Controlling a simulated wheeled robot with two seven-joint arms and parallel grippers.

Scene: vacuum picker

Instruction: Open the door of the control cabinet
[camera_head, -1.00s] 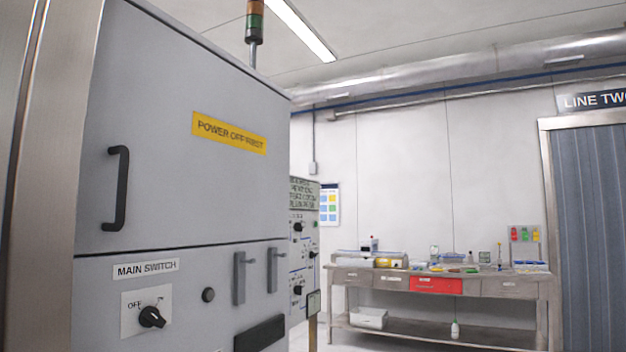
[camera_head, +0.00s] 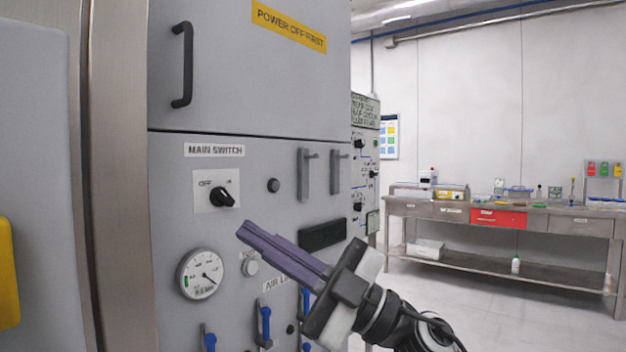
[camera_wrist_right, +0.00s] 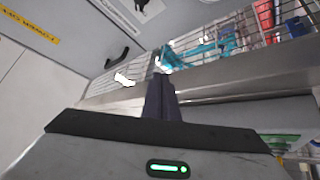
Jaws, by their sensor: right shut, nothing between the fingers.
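The grey control cabinet (camera_head: 240,110) fills the middle left of the head view. Its upper door (camera_head: 225,60) looks shut, with a black bar handle (camera_head: 183,65) on its left side and a yellow "POWER OFF FIRST" label (camera_head: 289,26). Below is the main switch, a black knob (camera_head: 222,197) on a white plate; its exact setting is too small to tell. My right gripper (camera_head: 243,231) is shut and empty, its fingertips just below and right of the knob in the picture. Its fingers also show in the right wrist view (camera_wrist_right: 160,92). My left gripper is not in view.
The lower cabinet front carries a round gauge (camera_head: 202,273), blue-handled valves (camera_head: 264,322) and two grey latches (camera_head: 305,174). A steel post (camera_head: 118,170) stands left of it. A workbench (camera_head: 395,240) stands at the back right, with free floor before it. The right wrist view shows a wire basket (camera_wrist_right: 225,42).

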